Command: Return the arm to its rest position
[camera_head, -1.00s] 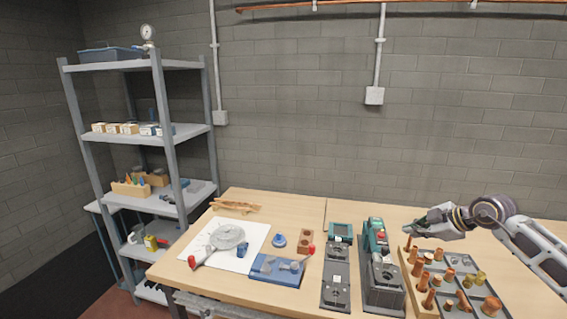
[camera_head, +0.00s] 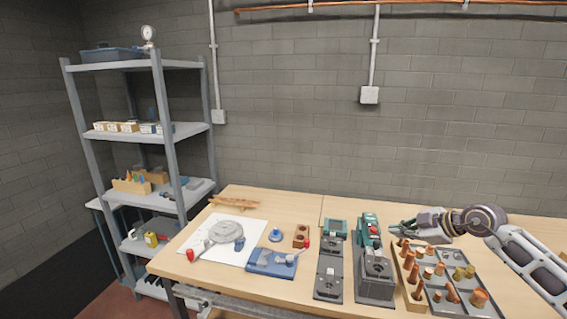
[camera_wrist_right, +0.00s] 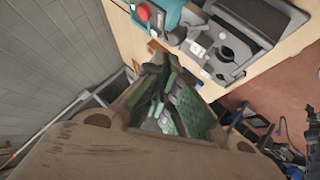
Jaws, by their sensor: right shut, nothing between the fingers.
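My right arm comes in from the right in the head view. Its right gripper (camera_head: 394,229) hangs above the back of the workbench, just right of the green-topped machine and behind the tray of copper fittings. In the right wrist view the gripper's fingers (camera_wrist_right: 168,97) show close up, with green pads. The gripper is shut and holds nothing. My left gripper is in neither current view.
The green-topped machine (camera_head: 375,273) and a second grey fixture (camera_head: 329,274) stand close by. The tray of copper fittings (camera_head: 412,299) lies below the forearm. A blue block (camera_head: 268,263) and white sheet (camera_head: 205,250) lie left. A shelf rack (camera_head: 165,130) stands beyond.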

